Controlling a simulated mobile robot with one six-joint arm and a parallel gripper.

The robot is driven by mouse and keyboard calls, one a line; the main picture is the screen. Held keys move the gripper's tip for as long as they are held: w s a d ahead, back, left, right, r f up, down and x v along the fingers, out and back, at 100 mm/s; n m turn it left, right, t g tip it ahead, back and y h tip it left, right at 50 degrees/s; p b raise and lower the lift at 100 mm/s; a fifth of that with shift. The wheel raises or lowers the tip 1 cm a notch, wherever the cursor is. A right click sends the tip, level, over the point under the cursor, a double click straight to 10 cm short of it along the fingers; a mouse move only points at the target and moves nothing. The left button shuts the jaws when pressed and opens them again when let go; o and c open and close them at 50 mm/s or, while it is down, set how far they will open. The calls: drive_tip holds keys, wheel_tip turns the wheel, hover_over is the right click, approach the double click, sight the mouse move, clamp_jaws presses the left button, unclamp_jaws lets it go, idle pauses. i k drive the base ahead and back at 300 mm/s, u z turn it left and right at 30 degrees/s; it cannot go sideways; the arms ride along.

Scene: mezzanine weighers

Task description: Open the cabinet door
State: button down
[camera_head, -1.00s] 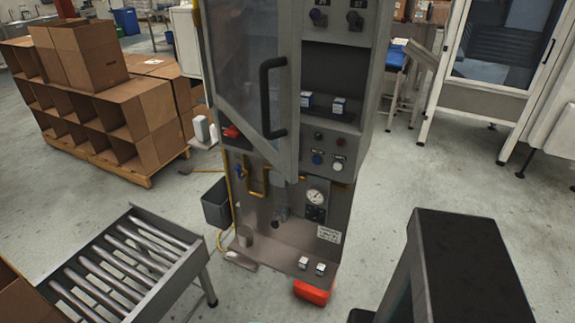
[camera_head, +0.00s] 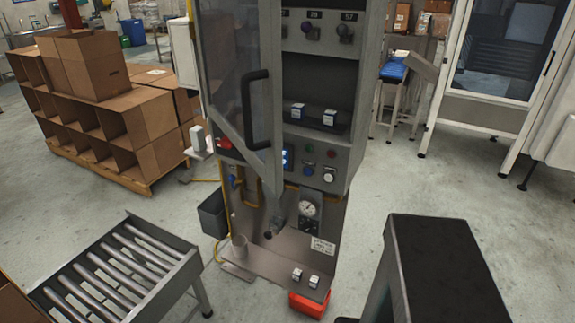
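The cabinet (camera_head: 366,100) stands upright in the middle of the head camera view. Its door (camera_head: 222,82), a glazed panel in a grey frame, covers the left part of the cabinet's upper front. The door stands ajar, with its right edge swung out towards me. A black bar handle (camera_head: 248,112) is on the door near that edge. My gripper is not in view, and nothing visible touches the handle.
A roller conveyor (camera_head: 125,265) stands at the lower left, with stacked cardboard boxes (camera_head: 140,112) behind it.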

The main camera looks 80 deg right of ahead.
sight(232, 44)
drive_tip(key=u, duration=0.05)
drive_tip(key=k, duration=2.8)
drive_tip(key=u, duration=0.1)
drive_tip(key=i, duration=0.5)
